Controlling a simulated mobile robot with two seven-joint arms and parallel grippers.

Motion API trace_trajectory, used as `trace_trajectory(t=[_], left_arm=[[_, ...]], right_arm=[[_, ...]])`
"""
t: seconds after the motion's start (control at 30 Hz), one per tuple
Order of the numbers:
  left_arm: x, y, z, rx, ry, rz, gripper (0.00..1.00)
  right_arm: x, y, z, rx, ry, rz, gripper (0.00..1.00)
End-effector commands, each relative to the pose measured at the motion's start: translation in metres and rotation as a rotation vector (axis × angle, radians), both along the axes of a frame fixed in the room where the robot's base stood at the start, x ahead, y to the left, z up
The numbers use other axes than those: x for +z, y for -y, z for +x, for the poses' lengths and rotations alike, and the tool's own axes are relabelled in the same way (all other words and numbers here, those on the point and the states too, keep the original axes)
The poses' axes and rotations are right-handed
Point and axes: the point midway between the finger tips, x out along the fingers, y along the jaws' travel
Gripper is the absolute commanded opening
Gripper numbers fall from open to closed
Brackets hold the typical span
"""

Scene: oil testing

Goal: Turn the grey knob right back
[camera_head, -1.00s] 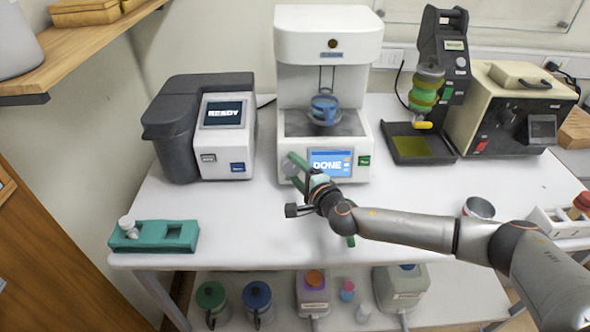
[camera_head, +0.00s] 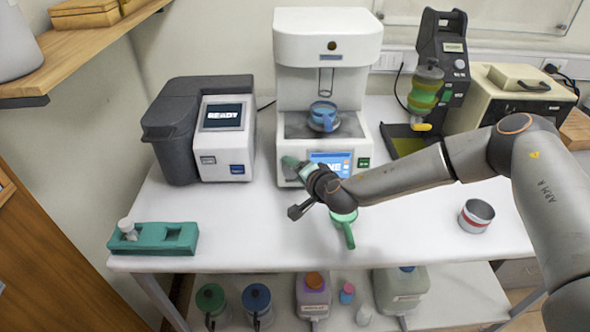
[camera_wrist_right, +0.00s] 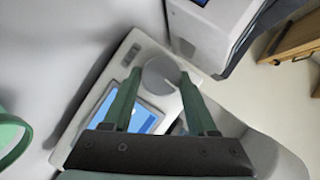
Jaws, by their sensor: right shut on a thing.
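The white machine (camera_head: 325,45) stands at the back of the table, with a lit screen (camera_head: 335,160) low on its front. In the right wrist view, the round grey knob (camera_wrist_right: 161,73) is on the panel beside the screen. My right gripper (camera_wrist_right: 160,80) has its two green fingers on either side of the knob, shut on it. In the head view my right gripper (camera_head: 292,165) is at the machine's lower front left, and it hides most of the knob. A small notch or mark shows at the knob's edge. My left gripper is not in view.
A blue cup (camera_head: 323,116) stands inside the machine. A green-handled mug (camera_head: 346,232) is under my right forearm. A red-banded cup (camera_head: 476,216) stands at right. A dark device (camera_head: 180,130) is left, and a green rack (camera_head: 175,250) lies front left.

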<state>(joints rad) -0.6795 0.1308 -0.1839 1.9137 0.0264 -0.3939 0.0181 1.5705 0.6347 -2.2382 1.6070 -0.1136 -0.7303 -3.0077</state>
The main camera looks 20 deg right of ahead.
Motion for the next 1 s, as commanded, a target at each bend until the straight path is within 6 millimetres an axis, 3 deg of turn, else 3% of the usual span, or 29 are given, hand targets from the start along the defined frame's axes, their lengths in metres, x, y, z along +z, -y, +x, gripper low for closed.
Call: trace_trajectory(t=[0.73, 0.77, 1.0], left_arm=[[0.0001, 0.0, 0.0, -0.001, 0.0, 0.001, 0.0], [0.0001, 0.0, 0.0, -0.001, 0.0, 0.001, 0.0], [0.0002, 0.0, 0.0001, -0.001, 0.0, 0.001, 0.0]], right_arm=[[0.0006, -0.0004, 0.0006, 0.018, -0.014, -0.061, 0.03], [0.0005, -0.0004, 0.0005, 0.018, -0.014, -0.061, 0.6], [0.0004, -0.0007, 0.0003, 0.017, -0.016, -0.058, 0.88]])
